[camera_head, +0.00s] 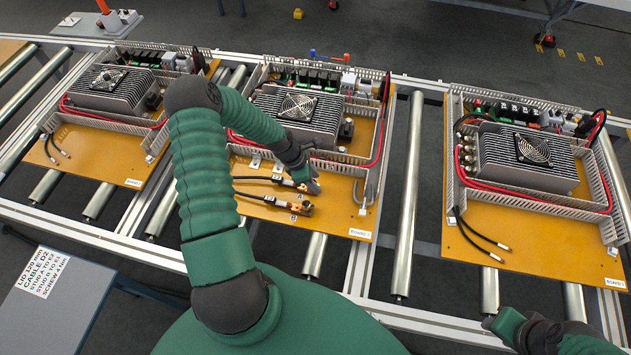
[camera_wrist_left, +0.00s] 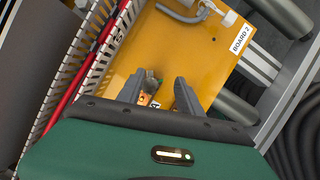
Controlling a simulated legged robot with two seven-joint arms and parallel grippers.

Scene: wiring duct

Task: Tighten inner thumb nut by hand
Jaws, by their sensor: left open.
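The orange middle board (camera_head: 340,222), labelled BOARD 2, carries two black cables ending at small copper-coloured lugs. The inner cable end (camera_head: 283,181) lies beneath my left gripper (camera_head: 312,186); the outer cable end (camera_head: 304,209) lies nearer the board's front edge. In the left wrist view, my left gripper (camera_wrist_left: 160,92) is open, its two grey fingers pointing down at the board. A small greyish nut-like part (camera_wrist_left: 153,80) and an orange piece (camera_wrist_left: 145,98) show between the fingers, closer to one finger; contact is unclear. My right gripper (camera_head: 492,322) is low at right, its jaws unclear.
A finned heat sink with fan (camera_head: 297,107) and slotted ducts stand behind the lugs. A grey bent tube (camera_head: 370,190) lies to the right. Similar boards sit left (camera_head: 90,165) and right (camera_head: 535,262) on the rollers. A labelled grey table (camera_head: 60,310) stands front left.

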